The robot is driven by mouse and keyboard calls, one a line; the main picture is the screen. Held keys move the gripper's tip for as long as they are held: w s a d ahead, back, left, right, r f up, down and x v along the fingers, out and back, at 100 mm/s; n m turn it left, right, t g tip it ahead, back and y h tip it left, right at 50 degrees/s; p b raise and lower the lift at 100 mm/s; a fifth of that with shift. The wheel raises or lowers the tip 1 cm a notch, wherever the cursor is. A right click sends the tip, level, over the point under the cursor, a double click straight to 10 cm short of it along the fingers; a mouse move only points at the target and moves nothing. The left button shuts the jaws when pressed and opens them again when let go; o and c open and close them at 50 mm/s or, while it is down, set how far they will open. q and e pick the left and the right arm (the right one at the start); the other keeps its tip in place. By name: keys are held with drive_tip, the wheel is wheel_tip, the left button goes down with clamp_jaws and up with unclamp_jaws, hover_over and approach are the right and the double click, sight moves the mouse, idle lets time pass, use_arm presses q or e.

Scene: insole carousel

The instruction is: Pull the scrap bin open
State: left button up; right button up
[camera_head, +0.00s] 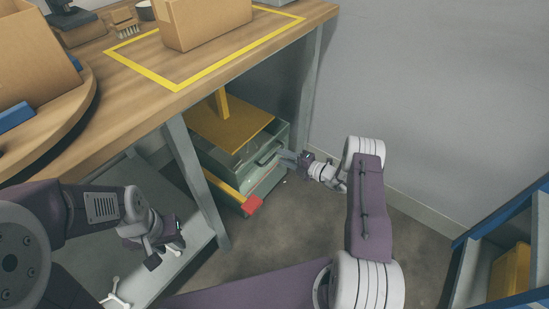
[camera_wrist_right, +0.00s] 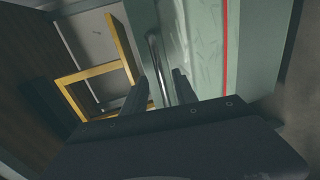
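The scrap bin (camera_head: 262,178) is a grey-green box low under the table, with a metal bar handle (camera_head: 268,155) on its front. In the right wrist view the bin's pale green front (camera_wrist_right: 255,60) has a red stripe, and the upright bar handle (camera_wrist_right: 157,66) shows. My right gripper (camera_head: 287,158) is at the handle. In its wrist view, its two dark fingers (camera_wrist_right: 160,92) stand apart on either side of the bar, with gaps visible. Whether the bin is shut cannot be told for sure. My left gripper (camera_head: 166,252) hangs empty at the lower left, its fingers apart, away from the bin.
A yellow panel (camera_head: 230,127) sits above the bin, and a yellow bar with a red end block (camera_head: 252,205) runs beside it. A grey table leg (camera_head: 197,180) stands left of it. The floor (camera_head: 300,225) in front is clear. A blue-framed rack (camera_head: 465,265) stands at right.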

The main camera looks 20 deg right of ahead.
sight(275, 154)
drive_tip(key=b+x, duration=0.1)
drive_tip(key=x, duration=0.3)
drive_tip(key=shift+f+b, duration=0.1)
drive_tip(key=shift+b, duration=0.25)
drive_tip(key=shift+w+a, duration=0.15)
drive_tip(key=shift+w, duration=0.05)
clamp_jaws()
idle(0.8)
